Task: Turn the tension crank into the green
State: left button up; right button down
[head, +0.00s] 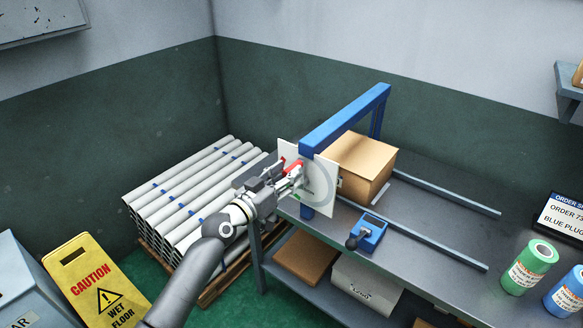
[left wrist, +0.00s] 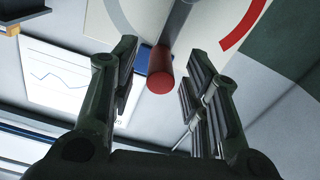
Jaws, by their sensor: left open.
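The tension crank shows in the left wrist view as a grey arm (left wrist: 177,28) with a red knob (left wrist: 160,78). It stands in front of a white dial plate (left wrist: 208,30) with a grey arc and a red arc. In the head view the plate (head: 322,183) hangs at the near side of the blue frame, and the red of the crank (head: 293,166) is partly covered by my gripper. My left gripper (head: 291,178) is open, with its fingers on either side of the red knob in the left wrist view (left wrist: 162,62). I cannot tell whether they touch it. My right gripper is out of view.
A cardboard box (head: 366,166) sits under the blue frame (head: 345,119) on the grey bench (head: 425,215). A blue device (head: 370,234) stands at the bench's front. Green (head: 529,268) and blue (head: 568,291) rolls stand right. Stacked pipes (head: 185,190) and a yellow caution sign (head: 92,283) are left.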

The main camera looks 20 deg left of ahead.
pick_arm(q)
jog(key=shift+x, duration=1.25)
jog(key=shift+c, duration=0.2)
grip_shut()
